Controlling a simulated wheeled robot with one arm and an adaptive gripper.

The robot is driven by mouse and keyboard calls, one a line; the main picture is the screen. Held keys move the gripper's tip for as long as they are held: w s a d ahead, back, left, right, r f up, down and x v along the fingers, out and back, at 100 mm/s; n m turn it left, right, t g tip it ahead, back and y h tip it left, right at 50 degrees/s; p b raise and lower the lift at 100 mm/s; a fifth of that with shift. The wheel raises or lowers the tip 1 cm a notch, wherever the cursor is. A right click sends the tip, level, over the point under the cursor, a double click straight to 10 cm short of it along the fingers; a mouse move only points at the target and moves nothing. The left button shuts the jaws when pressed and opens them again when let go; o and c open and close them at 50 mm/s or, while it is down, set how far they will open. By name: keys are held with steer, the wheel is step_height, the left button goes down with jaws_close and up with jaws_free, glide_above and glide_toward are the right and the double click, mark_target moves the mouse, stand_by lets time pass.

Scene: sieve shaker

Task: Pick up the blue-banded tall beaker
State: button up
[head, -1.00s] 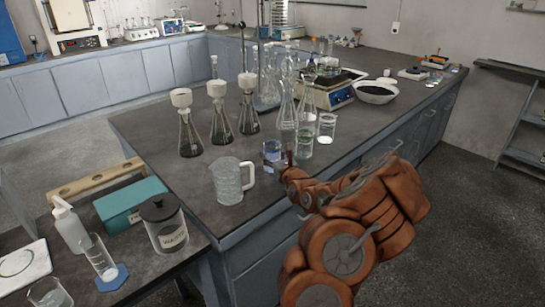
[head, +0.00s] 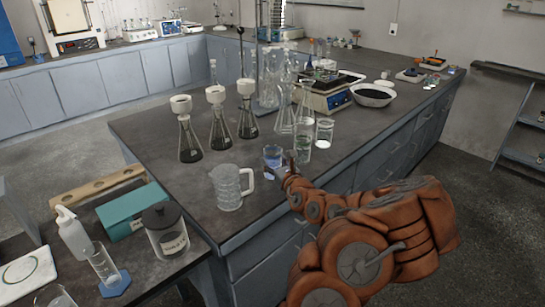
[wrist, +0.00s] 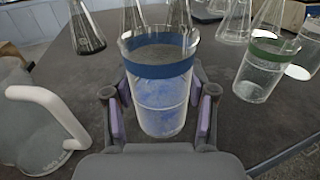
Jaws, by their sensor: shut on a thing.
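The blue-banded tall beaker (wrist: 160,100) is clear glass with a blue band near its rim and bluish contents low in it. In the wrist view it stands upright between the two fingers of my gripper (wrist: 160,112), which is shut on it. In the head view the beaker (head: 272,158) is near the bench's front edge, with my gripper (head: 282,170) at its near side, partly hidden by my arm. I cannot tell whether its base touches the bench.
A clear pitcher (head: 228,187) with a white handle stands to the left. A green-banded beaker (head: 302,140) and a small beaker (head: 324,133) stand to the right. Flasks with white funnels (head: 187,135) stand behind. The dark bench (head: 160,150) is clear at left.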

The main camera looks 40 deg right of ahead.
mark_target(273, 164)
steer(key=shift+s+a+r+p, duration=0.25)
steer(key=shift+s+a+p, duration=0.5)
steer(key=shift+s, duration=0.4)
steer(key=shift+p, duration=0.8)
steer(key=p, duration=0.4)
steer(key=shift+s+a, duration=0.1)
steer(key=shift+s, duration=0.3)
steer(key=p, duration=0.4)
steer(key=shift+s+a+r, duration=0.1)
steer(key=shift+s+a, duration=0.25)
steer(key=shift+s+a+p, duration=0.25)
steer(key=shift+a+p, duration=0.1)
steer(key=shift+p, duration=0.7)
steer(key=shift+s+a+r+p, duration=0.1)
steer(key=shift+s+a+p, duration=0.8)
steer(key=shift+p, duration=0.45)
steer(key=shift+s+a+r+p, duration=0.1)
steer(key=shift+s+a+p, duration=0.45)
steer(key=shift+s+p, duration=0.7)
steer(key=shift+a+p, duration=0.15)
steer(key=shift+p, duration=0.15)
steer(key=shift+w, duration=0.1)
